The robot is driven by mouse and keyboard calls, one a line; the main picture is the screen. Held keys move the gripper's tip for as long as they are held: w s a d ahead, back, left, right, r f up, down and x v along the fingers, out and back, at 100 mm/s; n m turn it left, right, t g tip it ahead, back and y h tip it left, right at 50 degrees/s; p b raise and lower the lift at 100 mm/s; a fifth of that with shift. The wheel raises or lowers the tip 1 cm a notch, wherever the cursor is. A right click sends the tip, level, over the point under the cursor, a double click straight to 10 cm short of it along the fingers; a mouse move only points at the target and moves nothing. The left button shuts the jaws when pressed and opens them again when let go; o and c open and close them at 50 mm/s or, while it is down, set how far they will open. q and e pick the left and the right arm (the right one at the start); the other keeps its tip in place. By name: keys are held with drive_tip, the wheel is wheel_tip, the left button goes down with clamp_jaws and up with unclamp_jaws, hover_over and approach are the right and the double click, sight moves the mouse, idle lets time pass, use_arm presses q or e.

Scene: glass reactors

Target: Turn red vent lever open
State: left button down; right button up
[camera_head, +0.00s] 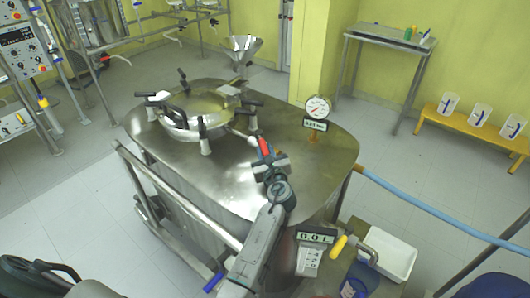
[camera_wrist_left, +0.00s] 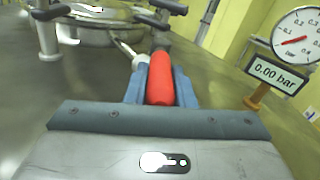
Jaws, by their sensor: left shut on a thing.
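The red vent lever (camera_head: 264,146) is on top of the steel reactor vessel (camera_head: 300,150), to the right of its round lid. In the left wrist view the red lever (camera_wrist_left: 160,80) points toward me, between the blue fingers. My left gripper (camera_head: 268,161) is shut on the lever, its arm reaching in from the bottom of the head view. The gripper's fingers (camera_wrist_left: 154,85) lie along both sides of the red grip. The lever's far end and its pivot are partly hidden. My right gripper is not in view.
A round pressure gauge (camera_head: 318,107) stands right of the lever; its display (camera_wrist_left: 276,74) reads 0.00 bar. The clamped lid (camera_head: 197,112) lies to the left. A steel funnel (camera_head: 243,47) is behind. A blue hose (camera_head: 420,207) runs off to the right.

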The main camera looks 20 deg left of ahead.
use_arm(q)
drive_tip(key=c, duration=1.2)
unclamp_jaws()
drive_tip(key=shift+c, duration=0.2)
